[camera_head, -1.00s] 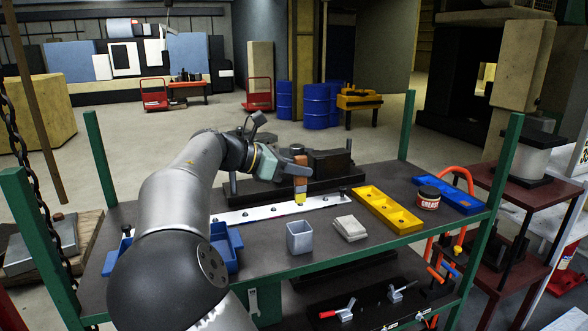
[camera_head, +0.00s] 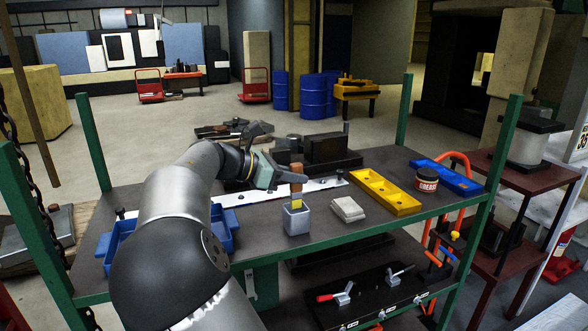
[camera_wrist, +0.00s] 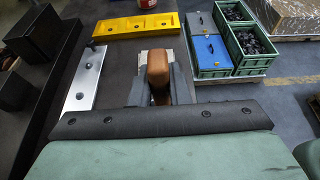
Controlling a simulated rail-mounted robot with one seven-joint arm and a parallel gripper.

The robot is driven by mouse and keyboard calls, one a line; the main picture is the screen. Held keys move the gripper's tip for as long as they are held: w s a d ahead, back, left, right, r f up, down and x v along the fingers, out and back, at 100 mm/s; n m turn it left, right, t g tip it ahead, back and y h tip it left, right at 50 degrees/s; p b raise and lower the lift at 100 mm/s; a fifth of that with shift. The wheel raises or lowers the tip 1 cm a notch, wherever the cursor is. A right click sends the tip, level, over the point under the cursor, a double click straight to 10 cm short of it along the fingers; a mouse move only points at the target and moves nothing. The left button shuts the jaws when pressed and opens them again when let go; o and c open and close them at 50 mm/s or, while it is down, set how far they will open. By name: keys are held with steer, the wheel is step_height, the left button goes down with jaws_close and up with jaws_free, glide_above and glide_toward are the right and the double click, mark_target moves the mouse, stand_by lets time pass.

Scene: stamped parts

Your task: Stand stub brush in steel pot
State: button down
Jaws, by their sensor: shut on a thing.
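The steel pot (camera_head: 297,222) is a small grey square cup standing near the table's front edge in the head view. The stub brush (camera_head: 296,190) has a brown wooden handle and a yellow lower part. It is upright, with its lower end at the pot's mouth; how deep it sits inside is hidden. My gripper (camera_head: 284,176) is shut on the brush handle from the left, above the pot. In the wrist view the brown handle (camera_wrist: 158,68) shows between the fingers, and the pot is hidden.
A pale block (camera_head: 347,209) lies just right of the pot. A yellow tray (camera_head: 384,191), a grease tin (camera_head: 427,180) and a blue tray (camera_head: 447,176) stand further right. A blue bin (camera_head: 222,228) is at left. A metal strip (camera_head: 240,199) lies behind the pot.

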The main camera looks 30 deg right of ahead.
mark_target(291, 194)
steer(key=shift+f+b, duration=0.75)
steer(key=shift+f, duration=1.8)
steer(key=c, duration=1.3)
jaws_free()
steer(key=b+v, duration=0.1)
steer(key=v, duration=1.6)
steer(key=shift+a, duration=0.2)
steer(key=shift+r, duration=0.1)
